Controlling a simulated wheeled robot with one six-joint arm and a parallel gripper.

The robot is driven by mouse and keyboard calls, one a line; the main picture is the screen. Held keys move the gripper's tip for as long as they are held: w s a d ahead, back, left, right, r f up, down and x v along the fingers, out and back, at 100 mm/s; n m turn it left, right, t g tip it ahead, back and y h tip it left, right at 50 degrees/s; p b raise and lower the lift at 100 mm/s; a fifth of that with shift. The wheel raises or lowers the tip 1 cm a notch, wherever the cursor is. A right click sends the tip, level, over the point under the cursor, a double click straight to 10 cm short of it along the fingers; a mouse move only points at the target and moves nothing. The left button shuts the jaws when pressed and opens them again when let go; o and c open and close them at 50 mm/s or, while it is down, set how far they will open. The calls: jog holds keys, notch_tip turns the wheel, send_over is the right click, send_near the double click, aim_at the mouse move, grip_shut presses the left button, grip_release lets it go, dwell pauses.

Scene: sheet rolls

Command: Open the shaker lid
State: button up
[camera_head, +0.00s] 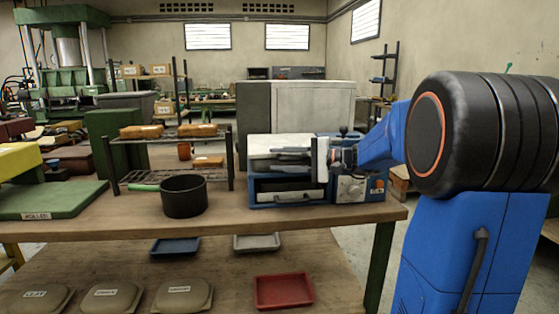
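The shaker is a blue box-shaped machine (268,204) on the right part of the wooden bench. A pale flat lid-like panel (272,141) covers its top left part, and a control panel with a dial (352,189) is at its right. My gripper (280,156) is in front of the shaker, with its dark fingers pointing left near the front edge of the pale panel. I cannot tell whether the fingers touch the panel or are open or shut. My gripper hides part of the shaker's front.
A black pot (184,196) with a green handle stands left of the shaker. Behind it is a dark wire rack (231,160) with brown loaf-like blocks. Trays, including a red one (284,291), lie on the lower shelf. The bench front between pot and shaker is clear.

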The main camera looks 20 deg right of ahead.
jog(key=shift+w+a, duration=0.1)
jog(key=shift+a, duration=0.05)
jog(key=shift+f, duration=0.1)
grip_shut()
